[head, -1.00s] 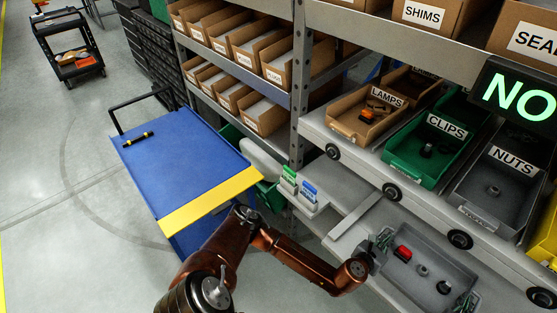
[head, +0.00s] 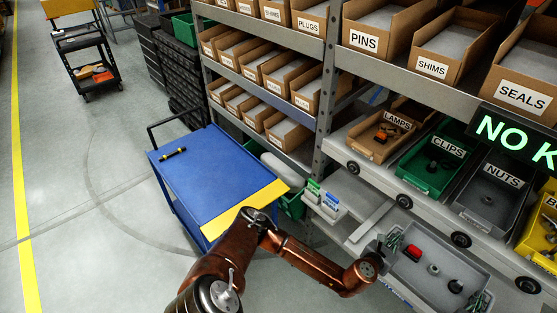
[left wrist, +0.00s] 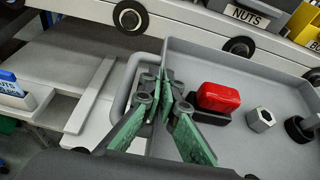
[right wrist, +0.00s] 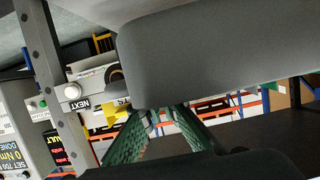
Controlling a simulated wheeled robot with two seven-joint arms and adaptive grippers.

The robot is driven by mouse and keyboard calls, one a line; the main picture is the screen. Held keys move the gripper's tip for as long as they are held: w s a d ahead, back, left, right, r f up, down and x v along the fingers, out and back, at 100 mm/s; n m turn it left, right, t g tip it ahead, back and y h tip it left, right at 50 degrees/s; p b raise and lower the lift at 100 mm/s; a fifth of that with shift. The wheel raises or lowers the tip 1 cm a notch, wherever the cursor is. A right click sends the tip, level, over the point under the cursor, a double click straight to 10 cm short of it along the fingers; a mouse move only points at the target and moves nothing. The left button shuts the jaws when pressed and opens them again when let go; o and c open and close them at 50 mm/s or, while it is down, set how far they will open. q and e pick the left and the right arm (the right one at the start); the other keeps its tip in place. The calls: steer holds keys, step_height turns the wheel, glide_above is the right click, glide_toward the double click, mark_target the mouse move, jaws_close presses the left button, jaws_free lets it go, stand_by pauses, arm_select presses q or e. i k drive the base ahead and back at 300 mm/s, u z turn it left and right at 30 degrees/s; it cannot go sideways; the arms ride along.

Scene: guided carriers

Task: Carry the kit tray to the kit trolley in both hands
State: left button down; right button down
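The kit tray (head: 408,275) is grey and shallow, at lower right in the head view, holding a red-capped part (head: 413,253), a nut (head: 433,269) and dark round parts. My right gripper (head: 480,300) is at the tray's right end, partly cut off. In the right wrist view its fingers (right wrist: 168,113) converge against a large grey surface that hides the tips. The kit trolley (head: 205,165) is blue with a yellow edge strip, left of the shelving.
A black marker-like item (head: 172,153) lies on the trolley top. Bins such as the green clips bin (head: 425,178) stand above the tray. Small green and blue holders (head: 322,198) sit on the bench left of it. Open floor (head: 90,210) lies left of the trolley.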

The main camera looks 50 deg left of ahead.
mark_target(218, 179)
steer(key=k, duration=0.6)
steer(key=u, duration=0.7)
steer(key=i, duration=1.15)
steer(key=u, duration=1.35)
steer(key=i, duration=1.1)
steer(key=u, duration=0.45)
